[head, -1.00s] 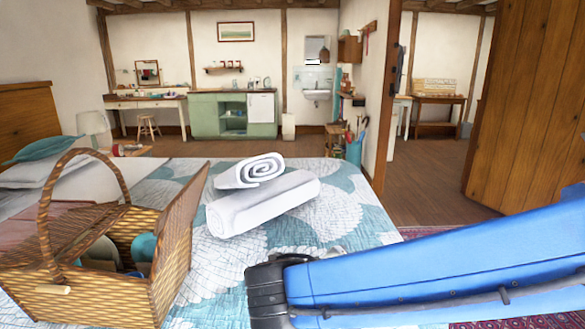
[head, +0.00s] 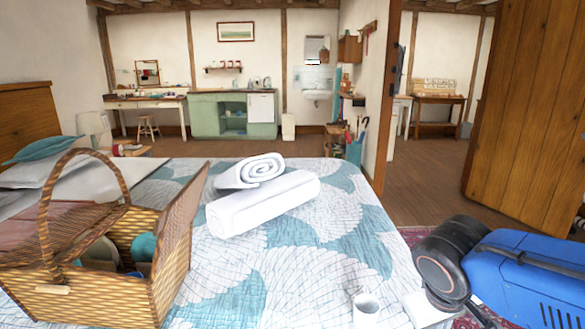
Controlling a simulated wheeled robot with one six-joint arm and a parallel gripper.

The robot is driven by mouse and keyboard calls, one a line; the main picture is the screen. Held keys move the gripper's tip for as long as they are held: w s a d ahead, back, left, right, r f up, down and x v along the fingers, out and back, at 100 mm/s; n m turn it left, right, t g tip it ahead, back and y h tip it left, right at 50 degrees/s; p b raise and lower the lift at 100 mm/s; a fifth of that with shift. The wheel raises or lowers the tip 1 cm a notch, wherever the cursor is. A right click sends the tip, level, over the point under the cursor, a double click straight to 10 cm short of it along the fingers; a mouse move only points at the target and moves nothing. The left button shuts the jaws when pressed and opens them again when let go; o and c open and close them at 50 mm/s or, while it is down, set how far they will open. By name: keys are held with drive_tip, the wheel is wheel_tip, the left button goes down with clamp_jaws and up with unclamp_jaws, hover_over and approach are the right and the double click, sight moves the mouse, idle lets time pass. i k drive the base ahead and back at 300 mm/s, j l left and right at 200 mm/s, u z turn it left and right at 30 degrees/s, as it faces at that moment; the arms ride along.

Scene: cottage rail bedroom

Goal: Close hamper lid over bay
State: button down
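The wicker hamper (head: 95,300) stands on the bed at the left, with its tall arched handle (head: 45,215) upright. Its right-hand lid (head: 182,225) stands raised and tilted outward to the right. The bay below that lid is open and shows a teal roundish item (head: 144,246) and tan items (head: 100,252) inside. The left part of the hamper's top looks covered by a flat reddish surface (head: 40,228). My gripper is out of view; only blue and black parts of my arm show at the lower right, well away from the hamper.
White rolled towels (head: 262,203) lie on the patterned quilt (head: 310,255) right of the lid. A white mug (head: 366,309) stands near the bed's front edge, with a white object (head: 425,309) beside it. An open wooden door (head: 525,120) is at the right.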

sight(173, 222)
drive_tip(key=u, duration=1.35)
